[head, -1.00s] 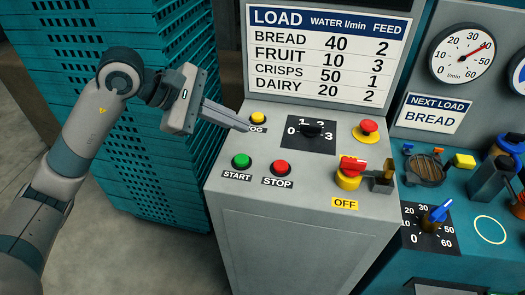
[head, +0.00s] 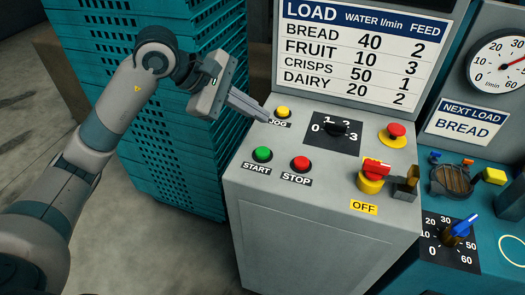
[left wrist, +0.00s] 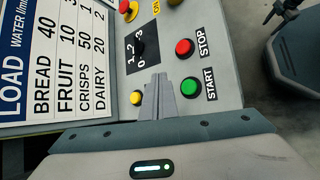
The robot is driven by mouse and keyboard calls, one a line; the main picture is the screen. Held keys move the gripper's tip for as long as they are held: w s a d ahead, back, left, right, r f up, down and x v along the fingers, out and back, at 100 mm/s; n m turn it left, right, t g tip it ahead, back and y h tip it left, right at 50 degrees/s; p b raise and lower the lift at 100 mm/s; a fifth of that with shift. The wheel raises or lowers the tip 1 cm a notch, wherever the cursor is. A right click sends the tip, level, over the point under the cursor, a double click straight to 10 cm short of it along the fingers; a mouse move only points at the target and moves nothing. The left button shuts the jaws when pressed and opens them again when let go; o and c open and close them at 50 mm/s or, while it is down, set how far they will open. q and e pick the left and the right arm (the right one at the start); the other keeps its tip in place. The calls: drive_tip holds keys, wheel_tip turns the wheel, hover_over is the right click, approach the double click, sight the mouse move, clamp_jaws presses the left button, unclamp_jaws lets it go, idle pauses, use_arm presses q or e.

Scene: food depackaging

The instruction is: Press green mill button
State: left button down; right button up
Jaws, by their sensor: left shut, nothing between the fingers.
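The green START button (head: 262,154) is at the front left of the grey control panel (head: 330,205), with the red STOP button (head: 300,163) to its right. In the left wrist view the green button (left wrist: 190,87) shows just right of my fingertips. My left gripper (head: 266,117) is shut and empty. In the head view its tips are beside the yellow JOG button (head: 282,111), up and slightly right of the green button. Whether the tips touch the panel cannot be told. My right gripper is not in view.
A black selector knob (head: 336,129), a red mushroom button (head: 396,130) and a red-and-yellow switch (head: 372,176) marked OFF share the panel. A load sign (head: 352,52) stands behind. Teal crates (head: 150,120) are stacked to the left.

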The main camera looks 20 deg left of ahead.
use_arm(q)
drive_tip(key=b, duration=0.2)
hover_over(257, 152)
wheel_tip(257, 152, down, 5)
drive_tip(key=shift+f+b, duration=0.4)
drive_tip(key=shift+b, duration=0.15)
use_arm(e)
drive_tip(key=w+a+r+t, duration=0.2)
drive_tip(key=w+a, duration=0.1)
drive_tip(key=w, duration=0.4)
use_arm(q)
drive_tip(key=shift+f+b, duration=0.55)
drive_tip(key=shift+b, duration=0.05)
drive_tip(key=shift+f+b, duration=0.4)
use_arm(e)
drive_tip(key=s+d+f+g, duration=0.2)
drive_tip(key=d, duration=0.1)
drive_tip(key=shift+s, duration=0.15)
